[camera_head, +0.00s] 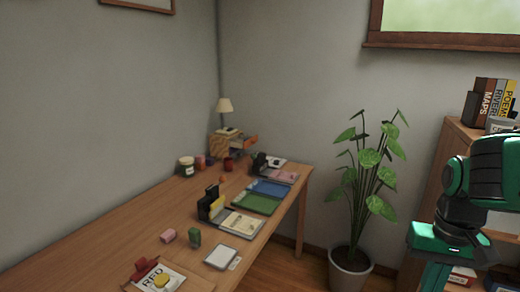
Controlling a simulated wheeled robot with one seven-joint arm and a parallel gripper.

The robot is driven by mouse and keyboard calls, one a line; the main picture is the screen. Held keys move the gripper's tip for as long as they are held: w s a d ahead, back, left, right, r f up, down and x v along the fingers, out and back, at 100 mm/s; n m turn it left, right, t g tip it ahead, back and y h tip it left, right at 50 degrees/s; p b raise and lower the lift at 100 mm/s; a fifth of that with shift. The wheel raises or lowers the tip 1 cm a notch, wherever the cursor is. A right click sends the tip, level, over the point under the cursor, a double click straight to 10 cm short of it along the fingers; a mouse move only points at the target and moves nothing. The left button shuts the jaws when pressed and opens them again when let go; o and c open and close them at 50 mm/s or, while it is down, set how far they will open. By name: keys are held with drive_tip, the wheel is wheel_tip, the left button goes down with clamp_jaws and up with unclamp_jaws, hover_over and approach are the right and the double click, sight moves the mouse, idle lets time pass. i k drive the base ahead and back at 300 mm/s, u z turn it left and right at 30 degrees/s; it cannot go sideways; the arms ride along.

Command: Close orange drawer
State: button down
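A small wooden drawer unit (219,147) stands at the far end of the desk, near the room corner. An orange drawer (251,139) juts out from its right side and looks open. The unit is small in the picture, so I cannot tell how far the drawer is out. Parts of my teal and black arm show at the right edge, well apart from the drawer unit. No gripper fingers show.
The long wooden desk (120,237) runs along the left wall. Jars, a red mug (228,164), green and blue trays and books clutter the desk. A potted plant (349,271) and a bookcase (446,158) stand to the right.

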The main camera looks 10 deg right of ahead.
sight(236, 141)
drive_tip(key=z, duration=2.05)
drive_tip(key=i, duration=1.6)
drive_tip(key=u, duration=2.35)
drive_tip(key=i, duration=1.1)
